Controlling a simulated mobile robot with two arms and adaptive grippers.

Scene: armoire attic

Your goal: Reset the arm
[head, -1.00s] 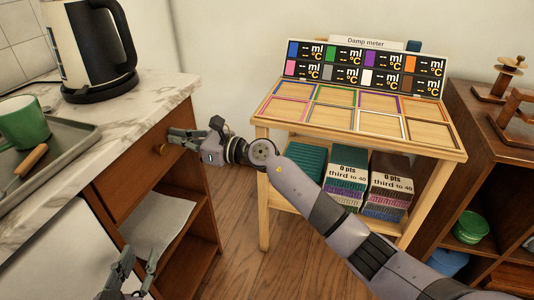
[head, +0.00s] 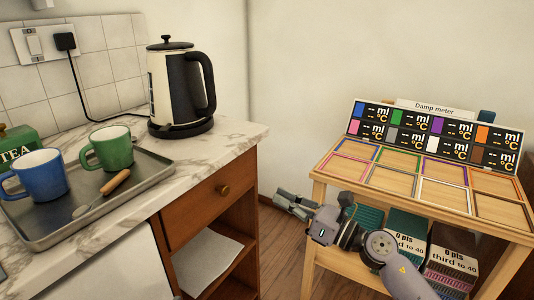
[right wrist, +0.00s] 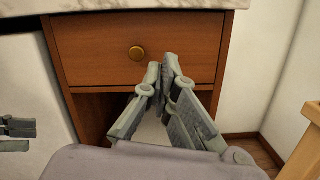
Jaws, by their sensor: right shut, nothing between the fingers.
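My right gripper (head: 284,203) hangs in front of the gap between the wooden drawer cabinet and the small table, with its arm coming in from the lower right. Its fingers are shut and empty. In the right wrist view the right gripper (right wrist: 166,66) shows its fingertips together, in front of the drawer and just right of its knob in the picture. My left gripper is outside the head view. Part of it (right wrist: 16,134) shows at the left edge of the right wrist view, too cut off to tell its state.
The drawer (head: 205,207) with a brass knob (head: 223,190) is closed under the marble counter (head: 232,141). A kettle (head: 178,88), and a tray (head: 150,178) with blue (head: 42,176) and green (head: 112,149) mugs stand on it. The damp meter table (head: 330,184) stands right.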

